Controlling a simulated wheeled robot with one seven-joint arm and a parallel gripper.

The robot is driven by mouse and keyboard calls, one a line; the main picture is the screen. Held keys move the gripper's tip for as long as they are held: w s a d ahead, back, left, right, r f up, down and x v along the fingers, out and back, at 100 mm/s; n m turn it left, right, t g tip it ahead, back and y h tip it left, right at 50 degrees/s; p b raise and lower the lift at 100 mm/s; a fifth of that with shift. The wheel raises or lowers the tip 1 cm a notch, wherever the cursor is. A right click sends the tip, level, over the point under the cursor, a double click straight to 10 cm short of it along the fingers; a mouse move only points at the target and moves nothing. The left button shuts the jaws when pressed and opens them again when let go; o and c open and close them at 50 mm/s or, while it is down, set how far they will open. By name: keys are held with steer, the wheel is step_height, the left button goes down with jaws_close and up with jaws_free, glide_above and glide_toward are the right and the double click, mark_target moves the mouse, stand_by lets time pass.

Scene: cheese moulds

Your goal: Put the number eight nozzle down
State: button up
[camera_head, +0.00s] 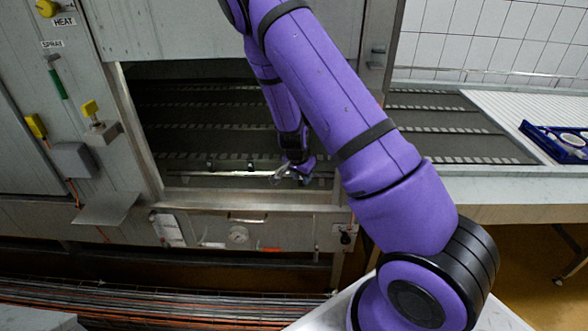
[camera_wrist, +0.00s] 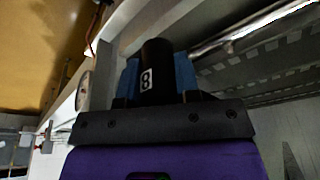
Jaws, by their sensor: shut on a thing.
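The number eight nozzle (camera_wrist: 153,62) is a dark cylinder with a white label bearing a black 8. In the wrist view it stands between the blue fingers of my gripper (camera_wrist: 157,76), which is shut on it. In the head view my gripper (camera_head: 292,173) is at the front of the wide opening of the steel machine, close to a bright metal bar (camera_head: 225,173). The nozzle is too small and dark to make out in the head view. I cannot tell whether it touches any surface.
The steel machine's dark interior (camera_head: 190,130) has slotted strips. A round gauge (camera_head: 238,234) sits on the panel below. Yellow-handled controls (camera_head: 90,108) line the left. Several rods (camera_head: 150,305) lie below.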

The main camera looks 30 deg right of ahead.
steer(key=w+d, duration=0.1)
steer(key=w, duration=0.3)
steer(key=w+d+f, duration=0.1)
steer(key=w+d, duration=0.1)
steer(key=w, duration=0.3)
steer(key=w+d, duration=0.2)
steer(key=w, duration=0.3)
steer(key=shift+w+d+f, duration=0.15)
steer(key=shift+w+f, duration=0.1)
steer(key=shift+f, duration=1.75)
steer(key=shift+f, duration=0.6)
steer(key=o, duration=0.9)
